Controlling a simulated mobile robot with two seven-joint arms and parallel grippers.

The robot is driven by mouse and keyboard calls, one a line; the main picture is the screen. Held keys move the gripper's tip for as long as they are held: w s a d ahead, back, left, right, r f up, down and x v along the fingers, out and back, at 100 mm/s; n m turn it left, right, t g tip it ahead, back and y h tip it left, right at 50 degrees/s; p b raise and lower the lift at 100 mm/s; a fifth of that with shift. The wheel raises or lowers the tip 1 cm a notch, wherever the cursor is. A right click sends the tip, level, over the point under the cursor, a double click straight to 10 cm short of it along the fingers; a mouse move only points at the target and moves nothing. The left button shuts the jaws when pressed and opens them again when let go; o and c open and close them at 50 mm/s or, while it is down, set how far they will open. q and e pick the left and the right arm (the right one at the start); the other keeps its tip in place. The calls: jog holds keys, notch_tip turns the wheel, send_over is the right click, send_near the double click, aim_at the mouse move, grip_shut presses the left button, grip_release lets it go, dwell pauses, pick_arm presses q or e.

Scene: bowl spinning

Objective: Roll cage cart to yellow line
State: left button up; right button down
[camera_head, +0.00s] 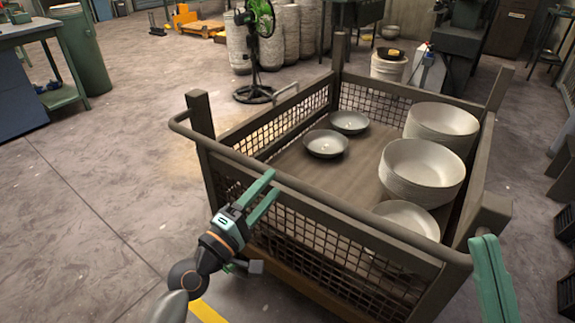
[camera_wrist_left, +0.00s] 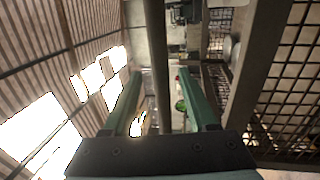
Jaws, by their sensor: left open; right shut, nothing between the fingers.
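The cage cart (camera_head: 330,195), with brown posts and mesh walls, stands in the middle right of the head view. Its front top rail (camera_head: 350,212) slants down to the right. My left gripper (camera_head: 272,184) is open at the left part of this rail. In the left wrist view, a bar (camera_wrist_left: 157,45) runs between its two green fingers (camera_wrist_left: 160,85); whether they touch it I cannot tell. My right gripper (camera_head: 486,240) is shut and empty near the cart's front right corner, partly cut off. A yellow line (camera_head: 207,311) shows on the floor below my left arm.
Large pale bowls (camera_head: 422,170) and small dark bowls (camera_head: 326,143) lie in the cart. A green fan (camera_head: 256,50) stands behind it. A green bin (camera_head: 80,50) and a workbench (camera_head: 28,85) are at the left. The floor left of the cart is clear.

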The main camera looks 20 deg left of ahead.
pick_arm(q)
jog(key=x, duration=0.7)
grip_shut()
dwell(0.4)
jog(key=shift+f, duration=0.1)
dwell(0.9)
